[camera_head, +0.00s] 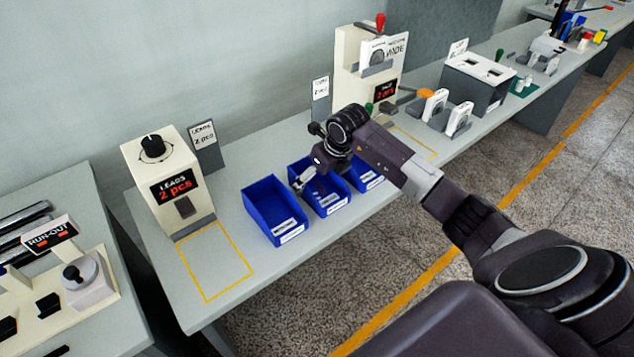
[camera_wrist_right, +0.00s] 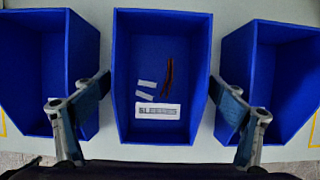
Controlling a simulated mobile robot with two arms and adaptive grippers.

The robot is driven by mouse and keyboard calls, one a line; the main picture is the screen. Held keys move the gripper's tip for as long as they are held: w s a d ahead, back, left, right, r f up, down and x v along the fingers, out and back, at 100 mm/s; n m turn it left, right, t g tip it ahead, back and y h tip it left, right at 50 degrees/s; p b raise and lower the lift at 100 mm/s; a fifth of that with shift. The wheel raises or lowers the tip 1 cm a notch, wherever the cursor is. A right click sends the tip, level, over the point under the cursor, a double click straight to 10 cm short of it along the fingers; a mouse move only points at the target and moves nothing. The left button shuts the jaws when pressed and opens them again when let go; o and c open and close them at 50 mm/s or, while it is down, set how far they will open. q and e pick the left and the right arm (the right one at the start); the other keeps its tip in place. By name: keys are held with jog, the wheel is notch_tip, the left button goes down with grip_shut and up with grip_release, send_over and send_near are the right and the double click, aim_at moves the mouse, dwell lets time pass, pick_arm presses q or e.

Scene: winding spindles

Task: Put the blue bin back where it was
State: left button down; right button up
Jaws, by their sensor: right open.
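Three blue bins stand in a row on the grey bench: a left bin (camera_head: 268,207), a middle bin (camera_head: 326,207) and a right bin (camera_head: 372,184) partly behind my arm. My right gripper (camera_head: 306,180) is above the middle bin. In the right wrist view it is open (camera_wrist_right: 158,90), with one finger on each side of the middle bin (camera_wrist_right: 160,35). Whether the fingers touch the bin walls I cannot tell. This bin holds dark red strips and small pale pieces, with a white label at its front. My left gripper is not in view.
A yellow-outlined empty rectangle (camera_head: 215,262) lies left of the bins, before the LEADS dispenser (camera_head: 166,184). A taller dispenser (camera_head: 366,68) stands behind to the right, with another yellow outline (camera_head: 425,147). The bench's front edge is close to the bins.

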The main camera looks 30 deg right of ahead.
jog(key=b+v, duration=0.1)
jog(key=v, duration=0.9)
jog(key=shift+r, duration=0.15)
jog(key=shift+s, duration=0.15)
